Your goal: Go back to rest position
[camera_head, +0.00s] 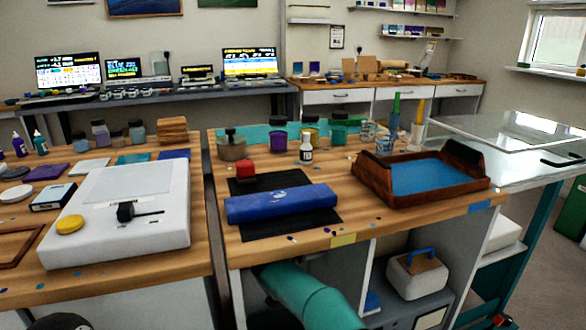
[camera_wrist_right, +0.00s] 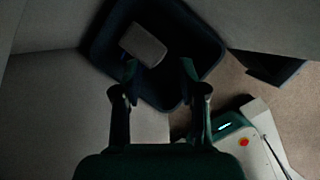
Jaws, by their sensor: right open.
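My right gripper (camera_wrist_right: 159,70) shows in the right wrist view. Its two dark fingers are apart and nothing is between them. Beyond the fingertips is a dark bin (camera_wrist_right: 203,40) with rounded corners, and a grey block (camera_wrist_right: 143,45) shows inside its outline. The left fingertip partly overlaps the view of the block; I cannot tell how far away it is. Neither gripper shows in the head view, and my left gripper is in no view.
The wooden workbench (camera_head: 330,240) holds a blue roll (camera_head: 280,203) on a black mat, a brown tray (camera_head: 375,185) with a blue inside, and several jars. A white slab device (camera_head: 120,235) stands at left. Carpet (camera_wrist_right: 240,85) shows beside the bin.

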